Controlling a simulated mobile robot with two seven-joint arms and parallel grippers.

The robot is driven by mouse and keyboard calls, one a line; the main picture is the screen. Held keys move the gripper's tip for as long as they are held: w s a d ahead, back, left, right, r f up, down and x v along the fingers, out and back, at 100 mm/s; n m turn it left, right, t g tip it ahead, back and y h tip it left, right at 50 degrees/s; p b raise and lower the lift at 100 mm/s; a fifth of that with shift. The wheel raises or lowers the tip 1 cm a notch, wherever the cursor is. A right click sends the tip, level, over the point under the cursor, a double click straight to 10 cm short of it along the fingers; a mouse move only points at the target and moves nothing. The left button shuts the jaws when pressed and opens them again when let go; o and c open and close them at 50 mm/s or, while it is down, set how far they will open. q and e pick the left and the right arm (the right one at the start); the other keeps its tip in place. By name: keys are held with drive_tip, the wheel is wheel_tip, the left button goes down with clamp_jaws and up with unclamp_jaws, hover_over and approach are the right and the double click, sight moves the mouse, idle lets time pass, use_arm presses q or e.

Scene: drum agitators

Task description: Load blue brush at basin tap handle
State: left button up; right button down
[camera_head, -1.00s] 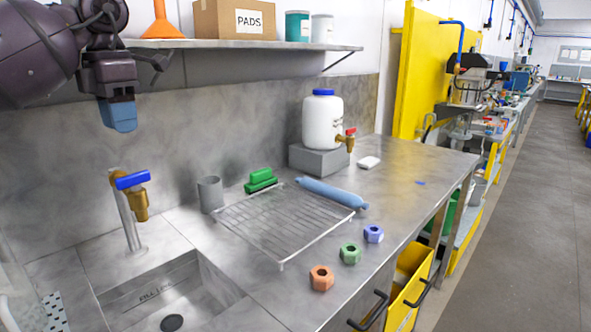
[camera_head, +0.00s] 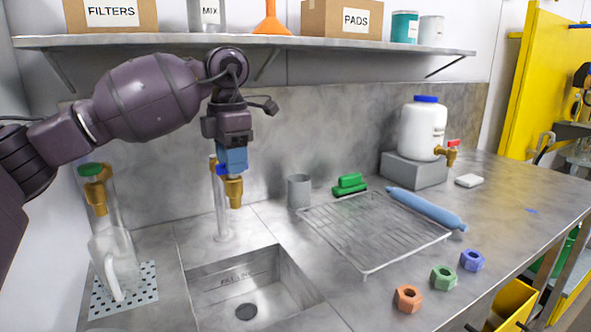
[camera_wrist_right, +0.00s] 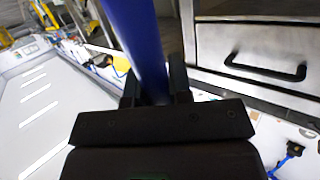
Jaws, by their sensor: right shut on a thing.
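The basin tap (camera_head: 234,190) is brass with a blue handle (camera_head: 222,169), mostly hidden behind my left gripper (camera_head: 232,165). That gripper points down with its light blue fingers right at the handle. I cannot tell whether they touch it or how wide they are apart. In the right wrist view, my right gripper (camera_wrist_right: 157,92) is shut on a dark blue rod (camera_wrist_right: 135,45). The rod's ends are out of frame or hidden, so I cannot confirm it is the brush. The right gripper is not in the head view.
The sink basin (camera_head: 245,290) lies below the tap. A clear jug (camera_head: 115,260) stands under a green-handled tap at left. A grey cup (camera_head: 299,190), green block (camera_head: 349,185), wire rack (camera_head: 375,235) and light blue roller (camera_head: 425,207) are to the right. A shelf (camera_head: 180,40) runs above.

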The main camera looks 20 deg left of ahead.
use_arm(q)
clamp_jaws()
drive_tip(key=shift+r+m+p, duration=0.15)
drive_tip(key=shift+m+p, duration=0.15)
drive_tip(key=shift+m, duration=0.1)
use_arm(e)
drive_tip(key=shift+w+r, duration=0.15)
drive_tip(key=shift+r, duration=0.65)
use_arm(q)
unclamp_jaws()
